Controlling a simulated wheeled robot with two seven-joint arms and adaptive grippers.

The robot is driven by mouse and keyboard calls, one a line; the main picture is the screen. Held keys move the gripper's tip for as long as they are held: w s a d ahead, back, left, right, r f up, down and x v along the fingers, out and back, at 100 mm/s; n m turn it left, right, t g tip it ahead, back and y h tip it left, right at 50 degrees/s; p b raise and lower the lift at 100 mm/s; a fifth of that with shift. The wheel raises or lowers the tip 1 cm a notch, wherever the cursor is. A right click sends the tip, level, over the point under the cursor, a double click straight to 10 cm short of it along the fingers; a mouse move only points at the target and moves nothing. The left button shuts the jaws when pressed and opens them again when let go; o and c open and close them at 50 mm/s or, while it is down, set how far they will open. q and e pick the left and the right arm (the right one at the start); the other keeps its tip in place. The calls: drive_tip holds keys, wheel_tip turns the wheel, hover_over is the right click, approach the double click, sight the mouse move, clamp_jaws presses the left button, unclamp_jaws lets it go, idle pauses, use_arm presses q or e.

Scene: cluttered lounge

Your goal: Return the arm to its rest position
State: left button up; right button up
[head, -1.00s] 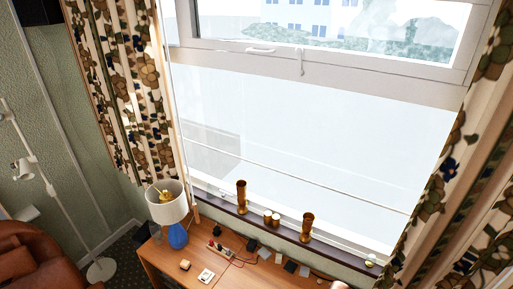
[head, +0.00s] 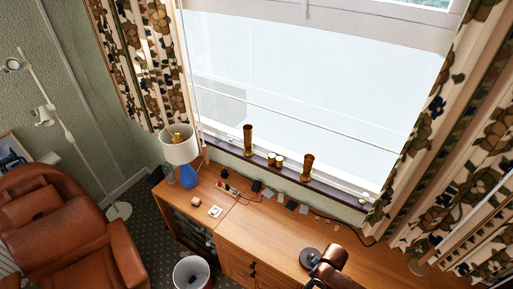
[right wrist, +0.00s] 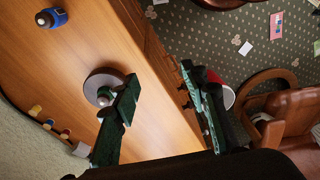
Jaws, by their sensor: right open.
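My right gripper (right wrist: 165,105) shows in the right wrist view as two dark green fingers spread wide apart, with nothing between them. It is above the edge of the wooden desk (right wrist: 95,45). A round disc-shaped base with a pale knob (right wrist: 103,90) on the desk lies partly behind the left finger.
The desk (head: 275,235) runs below the window, with a blue lamp (head: 188,175) and small items on it. Brass vases (head: 248,140) stand on the sill. A leather armchair (head: 60,235) is at left. A bin (head: 192,272) stands before the desk. Patterned carpet lies between.

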drive_tip(key=s+a+r+m+t+y, duration=0.1)
drive_tip(key=s+a+r+m+t, duration=0.15)
drive_tip(key=s+r, duration=0.2)
drive_tip(key=s+d+r+m+h, duration=0.3)
drive_tip(key=s+d+m, duration=0.3)
drive_tip(key=s+d, duration=0.8)
wheel_tip(320, 180, down, 39)
drive_tip(key=b, duration=1)
use_arm(q)
wheel_tip(320, 180, down, 19)
drive_tip(key=s+b, duration=0.2)
drive_tip(key=b, duration=0.7)
drive_tip(key=shift+s, duration=0.2)
use_arm(e)
drive_tip(key=s+f+g, duration=0.1)
drive_tip(key=s+f, duration=0.9)
drive_tip(key=f, duration=0.3)
drive_tip(key=s+f+n+g, duration=0.1)
drive_tip(key=s+f, duration=0.9)
drive_tip(key=f, duration=0.4)
drive_tip(key=shift+a+f+y, duration=0.2)
drive_tip(key=shift+f+y, duration=0.1)
use_arm(q)
drive_tip(key=shift+f, duration=0.1)
use_arm(e)
drive_tip(key=shift+s, duration=0.1)
drive_tip(key=shift+c, duration=0.3)
